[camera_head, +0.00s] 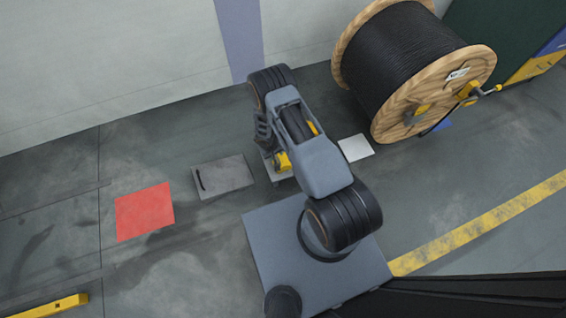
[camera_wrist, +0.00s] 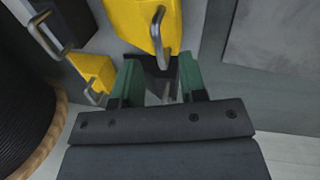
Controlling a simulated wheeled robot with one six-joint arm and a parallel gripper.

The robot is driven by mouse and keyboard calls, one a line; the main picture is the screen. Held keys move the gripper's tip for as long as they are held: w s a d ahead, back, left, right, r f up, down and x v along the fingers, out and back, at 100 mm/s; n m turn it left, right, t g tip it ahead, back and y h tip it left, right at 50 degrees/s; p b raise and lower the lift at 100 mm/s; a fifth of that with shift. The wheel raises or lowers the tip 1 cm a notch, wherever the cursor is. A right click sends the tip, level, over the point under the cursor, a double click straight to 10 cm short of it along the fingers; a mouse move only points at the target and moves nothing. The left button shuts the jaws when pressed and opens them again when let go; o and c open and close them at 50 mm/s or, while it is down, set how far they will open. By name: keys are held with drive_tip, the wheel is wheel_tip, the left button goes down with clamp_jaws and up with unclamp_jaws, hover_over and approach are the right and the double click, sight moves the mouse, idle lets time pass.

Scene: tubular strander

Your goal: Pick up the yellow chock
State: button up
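A yellow chock (camera_wrist: 140,18) with a metal loop handle is at the top middle of the wrist view, just beyond my fingertips. A second, smaller-looking yellow block (camera_wrist: 92,70) with a handle is left of it. My gripper (camera_wrist: 158,76) has two green fingers, spread apart with a gap between them. The handle's lower end is close to the gap; I cannot tell whether it lies between the fingers. In the head view a yellow chock (camera_head: 283,161) shows beside my arm on a small grey stand, partly hidden. My fingers are hidden there.
A wooden cable reel (camera_head: 440,92) stands at the upper right. A white square (camera_head: 356,148), a grey floor panel (camera_head: 225,175) and a red square (camera_head: 145,211) lie nearby. A yellow bar (camera_head: 50,306) is at the lower left. The wall is behind; the left floor is mostly clear.

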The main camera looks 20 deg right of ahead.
sight(285, 165)
drive_tip(key=f, duration=0.2)
drive_tip(key=d+f+b, duration=0.1)
drive_tip(key=f, duration=0.1)
drive_tip(key=shift+f, duration=0.15)
drive_tip(key=shift+c, duration=0.2)
clamp_jaws()
idle(1.0)
